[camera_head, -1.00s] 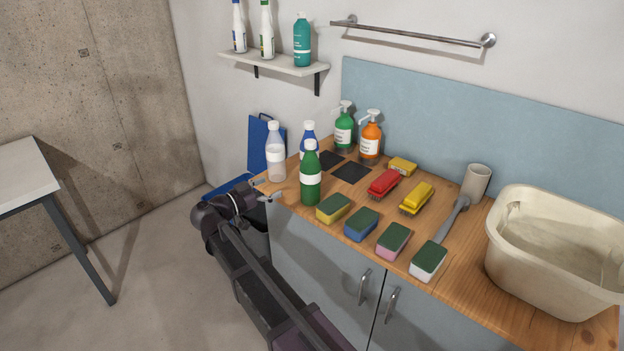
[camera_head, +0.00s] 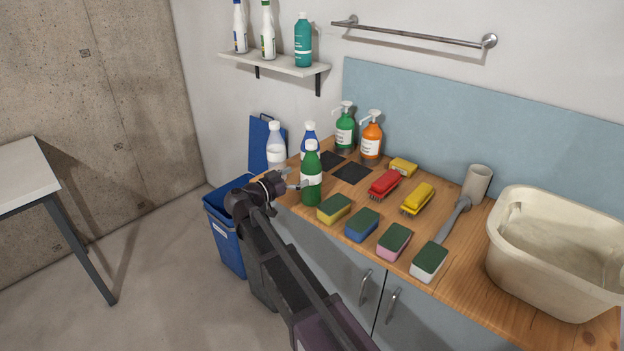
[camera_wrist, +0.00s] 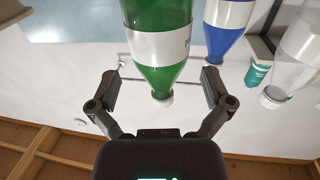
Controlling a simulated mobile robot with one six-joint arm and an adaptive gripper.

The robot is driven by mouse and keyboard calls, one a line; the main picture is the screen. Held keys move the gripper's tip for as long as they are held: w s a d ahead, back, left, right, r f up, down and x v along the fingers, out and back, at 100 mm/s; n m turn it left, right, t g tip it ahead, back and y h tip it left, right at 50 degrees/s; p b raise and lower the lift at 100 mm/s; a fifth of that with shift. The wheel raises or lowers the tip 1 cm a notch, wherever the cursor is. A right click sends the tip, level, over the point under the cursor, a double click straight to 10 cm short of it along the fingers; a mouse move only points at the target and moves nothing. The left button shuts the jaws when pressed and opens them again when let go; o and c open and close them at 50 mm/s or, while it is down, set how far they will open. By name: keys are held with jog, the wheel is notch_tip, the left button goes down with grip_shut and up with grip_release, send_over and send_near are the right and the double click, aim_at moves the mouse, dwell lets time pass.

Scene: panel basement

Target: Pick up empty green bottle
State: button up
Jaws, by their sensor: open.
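The green bottle (camera_head: 311,180) has a white cap and a white label. It stands upright at the front left of the wooden counter (camera_head: 281,195). My gripper (camera_head: 297,182) is open just to the left of the bottle, at about its label height. In the wrist view the picture is upside down, and the green bottle (camera_wrist: 161,70) lies in line with the gap between the open fingers of my gripper (camera_wrist: 161,90). No grip on the bottle shows. Whether the bottle is empty cannot be told.
A clear bottle (camera_head: 276,152) stands close behind my gripper, and a blue bottle (camera_head: 308,131) behind the green one. A yellow sponge (camera_head: 334,208) lies to the right. Green (camera_head: 345,130) and orange (camera_head: 371,138) pump bottles stand behind. A blue bin (camera_head: 228,245) is below left.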

aim_at(303, 175)
jog(key=shift+w+d, duration=0.1)
jog(key=shift+d, duration=0.05)
jog(key=x, duration=0.3)
jog(key=shift+w+d+f+b, duration=0.15)
jog(key=shift+w+f+b, duration=0.05)
jog(key=shift+f+b, duration=0.15)
jog(key=shift+x, duration=0.75)
jog(key=shift+r, duration=0.1)
jog(key=c, duration=0.6)
